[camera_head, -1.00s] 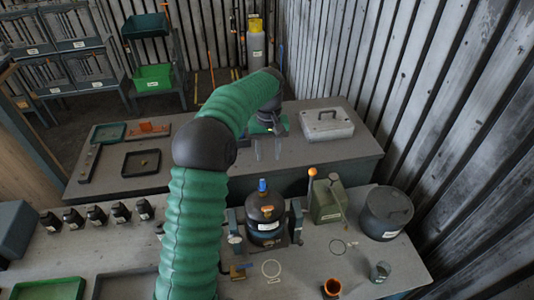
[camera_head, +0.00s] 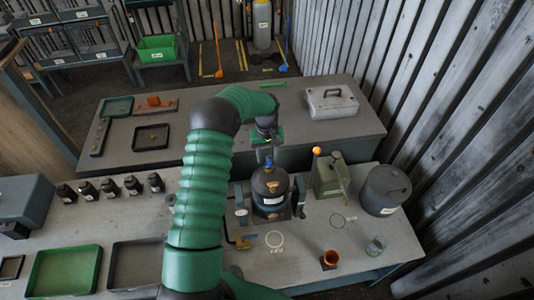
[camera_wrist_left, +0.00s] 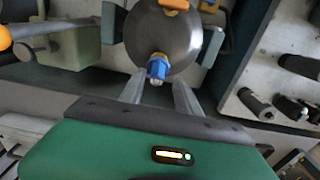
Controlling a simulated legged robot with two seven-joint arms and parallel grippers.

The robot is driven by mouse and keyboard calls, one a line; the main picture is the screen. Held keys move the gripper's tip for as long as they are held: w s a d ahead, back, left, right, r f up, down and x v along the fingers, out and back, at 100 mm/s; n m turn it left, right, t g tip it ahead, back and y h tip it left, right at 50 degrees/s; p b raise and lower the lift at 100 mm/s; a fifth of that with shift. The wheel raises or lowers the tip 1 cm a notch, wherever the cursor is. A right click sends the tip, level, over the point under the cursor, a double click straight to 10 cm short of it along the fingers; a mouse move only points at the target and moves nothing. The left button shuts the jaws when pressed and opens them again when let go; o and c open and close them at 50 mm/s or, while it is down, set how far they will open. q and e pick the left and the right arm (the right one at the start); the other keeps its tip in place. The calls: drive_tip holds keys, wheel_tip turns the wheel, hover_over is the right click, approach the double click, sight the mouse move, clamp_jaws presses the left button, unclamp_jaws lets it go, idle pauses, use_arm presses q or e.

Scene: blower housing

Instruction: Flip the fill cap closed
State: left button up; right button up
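A dark rounded vessel (camera_head: 271,187) stands upright on the near bench, with a blue cap (camera_head: 269,161) on top. In the left wrist view the blue cap (camera_wrist_left: 158,67) stands out from the dark dome (camera_wrist_left: 165,35), with a yellowish part beside it. My left gripper (camera_head: 266,156) is above and just behind the vessel top in the head view. In the left wrist view the left gripper (camera_wrist_left: 159,84) is open. Its two fingers are apart, with the cap near the gap between their tips; I cannot tell whether they touch it. My right gripper is not in view.
A green can (camera_head: 328,177) with an orange-knobbed lever and a dark lidded pot (camera_head: 386,190) stand right of the vessel. An orange cup (camera_head: 330,259) and a clear beaker (camera_head: 376,246) are nearer. Upright dark brackets flank the vessel. A grey case (camera_head: 331,103) lies on the back bench.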

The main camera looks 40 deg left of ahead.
sight(270, 164)
use_arm(q)
drive_tip(key=shift+d+f, duration=0.1)
drive_tip(key=shift+d, duration=0.35)
drive_tip(key=shift+w+d, duration=0.1)
drive_tip(key=shift+d, duration=0.1)
drive_tip(key=shift+c, duration=1)
drive_tip(key=shift+d+r, duration=0.15)
drive_tip(key=shift+r, duration=0.05)
drive_tip(key=shift+c, duration=2.4)
clamp_jaws()
drive_tip(key=shift+a, duration=0.35)
drive_tip(key=shift+d+f+b, duration=0.1)
drive_tip(key=shift+f+b, duration=0.05)
drive_tip(key=shift+b, duration=0.25)
drive_tip(key=t+y+b, duration=0.1)
drive_tip(key=b, duration=0.3)
drive_tip(key=s+d+f+t+y+b, duration=0.1)
drive_tip(key=y+b, duration=0.1)
drive_tip(key=b, duration=0.2)
drive_tip(key=shift+d+f+t, duration=0.15)
drive_tip(key=shift+d+t, duration=0.05)
drive_tip(key=shift+t, duration=0.1)
drive_tip(key=shift+s+y+b, duration=0.1)
drive_tip(key=shift+y+b, duration=0.2)
drive_tip(key=shift+b, duration=0.25)
drive_tip(key=shift+r, duration=0.4)
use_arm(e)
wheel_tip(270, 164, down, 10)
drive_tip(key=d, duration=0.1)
